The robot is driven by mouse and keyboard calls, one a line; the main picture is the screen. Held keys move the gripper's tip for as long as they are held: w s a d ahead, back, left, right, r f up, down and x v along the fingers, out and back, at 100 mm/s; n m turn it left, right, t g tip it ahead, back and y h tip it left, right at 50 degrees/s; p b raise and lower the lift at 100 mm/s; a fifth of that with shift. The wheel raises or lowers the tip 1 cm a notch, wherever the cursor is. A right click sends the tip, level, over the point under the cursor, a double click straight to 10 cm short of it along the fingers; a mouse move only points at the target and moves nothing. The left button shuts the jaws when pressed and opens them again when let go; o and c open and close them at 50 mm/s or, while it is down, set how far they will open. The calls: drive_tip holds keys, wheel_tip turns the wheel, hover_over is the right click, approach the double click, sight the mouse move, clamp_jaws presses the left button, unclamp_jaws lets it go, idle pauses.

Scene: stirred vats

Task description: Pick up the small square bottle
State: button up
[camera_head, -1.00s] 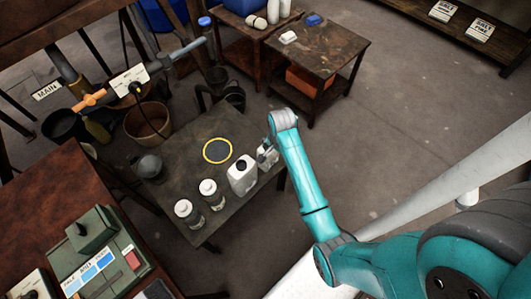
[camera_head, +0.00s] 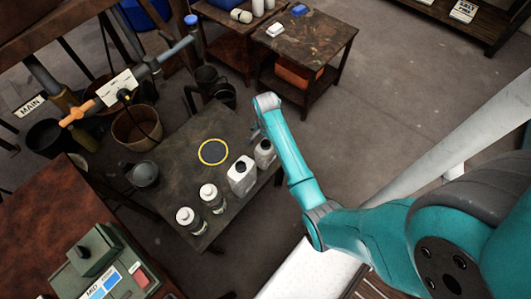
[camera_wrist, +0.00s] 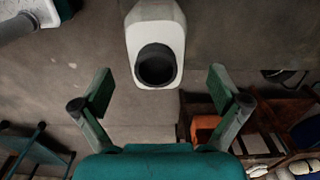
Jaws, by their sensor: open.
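The small square bottle (camera_head: 265,153), pale with a dark cap, stands upright at the right end of a row on the dark table (camera_head: 178,165). In the wrist view a pale, rounded-square bottle (camera_wrist: 157,22) with a black cap, apparently the same one, shows at top centre. It lies ahead of the open fingers, in line with the gap between them. My gripper (camera_wrist: 160,92) is open and empty. In the head view my gripper (camera_head: 257,132) is just beyond the bottle, partly hidden by my wrist; contact cannot be told there.
A larger white canister (camera_head: 242,178) stands close beside the bottle, then two white-capped jars (camera_head: 212,198) (camera_head: 190,220). A yellow-ringed disc (camera_head: 213,152) marks the tabletop. A wooden side table (camera_head: 310,42) stands behind. Open floor (camera_head: 400,110) lies to the right.

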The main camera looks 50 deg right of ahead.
sight(266, 146)
drive_tip(key=shift+s+a+f, duration=0.1)
drive_tip(key=shift+a+f, duration=0.1)
drive_tip(key=shift+f, duration=1)
drive_tip(key=shift+s+a+f, duration=0.1)
drive_tip(key=shift+a+f, duration=0.05)
drive_tip(key=shift+f, duration=1)
drive_tip(key=c, duration=1.3)
